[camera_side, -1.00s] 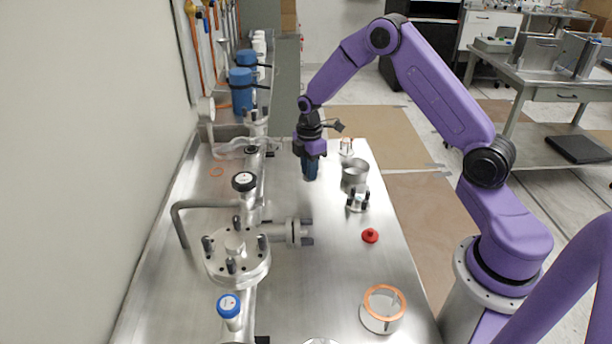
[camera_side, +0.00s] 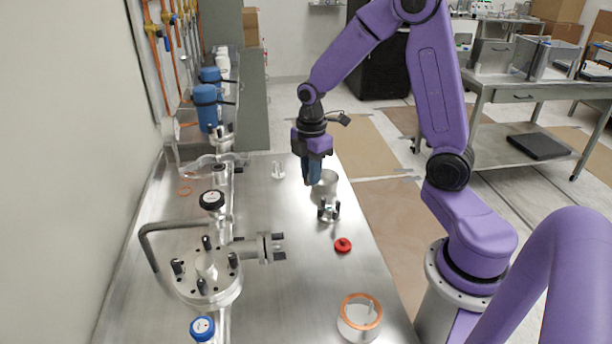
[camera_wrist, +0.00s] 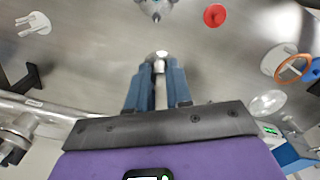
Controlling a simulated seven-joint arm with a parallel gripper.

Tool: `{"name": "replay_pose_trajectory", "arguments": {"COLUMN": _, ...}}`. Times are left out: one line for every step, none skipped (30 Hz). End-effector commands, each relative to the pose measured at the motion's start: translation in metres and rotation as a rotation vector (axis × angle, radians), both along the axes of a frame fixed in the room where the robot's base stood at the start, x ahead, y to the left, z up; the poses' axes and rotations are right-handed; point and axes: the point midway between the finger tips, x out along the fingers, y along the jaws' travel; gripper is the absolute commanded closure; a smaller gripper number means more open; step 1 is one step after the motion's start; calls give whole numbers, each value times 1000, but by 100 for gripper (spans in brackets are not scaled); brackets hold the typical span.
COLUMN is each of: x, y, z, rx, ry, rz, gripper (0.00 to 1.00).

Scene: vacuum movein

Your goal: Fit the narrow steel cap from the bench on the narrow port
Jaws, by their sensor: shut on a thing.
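My gripper (camera_side: 313,182) points down above the bench and is shut, left of and partly in front of a wide steel cup (camera_side: 328,184). In the wrist view, its blue fingers (camera_wrist: 159,85) close on a small bright steel cylinder (camera_wrist: 160,67), which looks like the narrow steel cap. The side view hides the held piece between the fingers. The vacuum line has a side branch with a flange (camera_side: 272,247) at mid-bench and another fitting (camera_side: 222,140) at the back. I cannot tell which opening is the narrow port.
A pale pronged holder (camera_side: 279,170) stands empty left of my gripper. A bent pipe (camera_side: 150,255) rises at left. The bench centre is clear.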

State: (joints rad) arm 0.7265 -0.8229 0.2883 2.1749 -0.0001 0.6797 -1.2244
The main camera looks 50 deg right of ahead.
Motion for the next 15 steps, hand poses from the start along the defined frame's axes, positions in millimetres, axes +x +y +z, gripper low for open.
{"name": "replay_pose_trajectory", "arguments": {"x": 1, "y": 0, "z": 13, "rx": 1, "ry": -9, "rz": 0, "gripper": 100}}
{"name": "replay_pose_trajectory", "arguments": {"x": 1, "y": 0, "z": 21, "rx": 1, "ry": -12, "rz": 0, "gripper": 100}}
{"name": "replay_pose_trajectory", "arguments": {"x": 2, "y": 1, "z": 34, "rx": 1, "ry": -13, "rz": 1, "gripper": 100}}
{"name": "replay_pose_trajectory", "arguments": {"x": 2, "y": 1, "z": 45, "rx": 1, "ry": -15, "rz": 1, "gripper": 100}}
{"name": "replay_pose_trajectory", "arguments": {"x": 2, "y": 0, "z": 55, "rx": 1, "ry": -15, "rz": 0, "gripper": 100}}
{"name": "replay_pose_trajectory", "arguments": {"x": 2, "y": 1, "z": 68, "rx": 1, "ry": -15, "rz": 1, "gripper": 100}}
{"name": "replay_pose_trajectory", "arguments": {"x": 2, "y": 1, "z": 78, "rx": 1, "ry": -15, "rz": 1, "gripper": 100}}
{"name": "replay_pose_trajectory", "arguments": {"x": 2, "y": 0, "z": 86, "rx": 1, "ry": -13, "rz": 1, "gripper": 100}}
{"name": "replay_pose_trajectory", "arguments": {"x": 2, "y": 0, "z": 97, "rx": 1, "ry": -12, "rz": 0, "gripper": 100}}
{"name": "replay_pose_trajectory", "arguments": {"x": 1, "y": 0, "z": 106, "rx": 1, "ry": -12, "rz": 0, "gripper": 100}}
{"name": "replay_pose_trajectory", "arguments": {"x": 1, "y": 0, "z": 113, "rx": 0, "ry": -10, "rz": 0, "gripper": 100}}
{"name": "replay_pose_trajectory", "arguments": {"x": 1, "y": 0, "z": 122, "rx": 1, "ry": -9, "rz": 0, "gripper": 100}}
{"name": "replay_pose_trajectory", "arguments": {"x": 1, "y": 0, "z": 130, "rx": 1, "ry": -9, "rz": 0, "gripper": 100}}
{"name": "replay_pose_trajectory", "arguments": {"x": 1, "y": 0, "z": 137, "rx": 1, "ry": -9, "rz": 0, "gripper": 100}}
{"name": "replay_pose_trajectory", "arguments": {"x": 1, "y": 0, "z": 145, "rx": 1, "ry": -8, "rz": 0, "gripper": 100}}
